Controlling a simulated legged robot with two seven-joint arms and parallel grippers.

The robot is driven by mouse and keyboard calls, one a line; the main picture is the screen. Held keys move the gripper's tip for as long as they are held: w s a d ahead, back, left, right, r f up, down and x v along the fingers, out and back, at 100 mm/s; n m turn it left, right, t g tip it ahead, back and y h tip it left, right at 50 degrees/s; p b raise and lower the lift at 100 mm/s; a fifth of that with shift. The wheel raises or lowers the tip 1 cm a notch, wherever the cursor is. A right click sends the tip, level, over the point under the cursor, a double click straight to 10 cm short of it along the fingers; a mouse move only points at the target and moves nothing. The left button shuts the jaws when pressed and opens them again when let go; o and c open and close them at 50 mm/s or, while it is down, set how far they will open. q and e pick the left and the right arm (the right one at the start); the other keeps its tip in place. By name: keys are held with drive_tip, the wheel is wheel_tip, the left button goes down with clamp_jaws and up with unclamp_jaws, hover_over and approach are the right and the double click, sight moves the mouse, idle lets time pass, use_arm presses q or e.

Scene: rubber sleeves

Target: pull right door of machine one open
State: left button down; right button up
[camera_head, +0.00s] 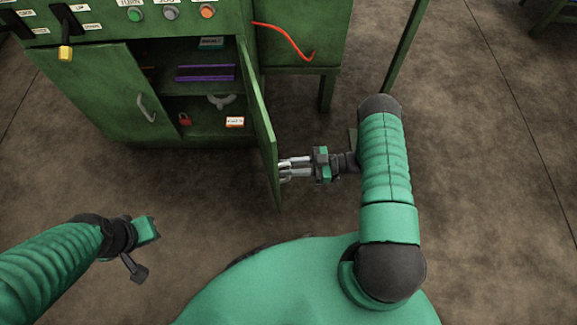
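The green machine (150,35) stands at the top left with a cabinet below its control panel. Its right door (262,125) is swung out toward me, seen nearly edge-on, so the cabinet's inside shows. The left door (105,90) is in place, with a grey handle (146,108). My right gripper (289,169) is at the right door's outer face, its silver fingers at the door handle (285,173) and seemingly closed on it; the fingers partly hide the handle. My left gripper (147,245) is over the floor at lower left, away from the doors; its fingers are not clear.
Inside the cabinet are a purple-edged item (205,73), a red padlock (185,119) and a small white-and-red box (235,122). A red hooked bar (290,40) is on the green unit to the right.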

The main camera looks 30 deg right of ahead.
drive_tip(key=shift+d, duration=0.1)
drive_tip(key=p+v, duration=0.1)
drive_tip(key=v, duration=1.5)
drive_tip(key=shift+d+p, duration=0.35)
drive_tip(key=shift+s, duration=0.2)
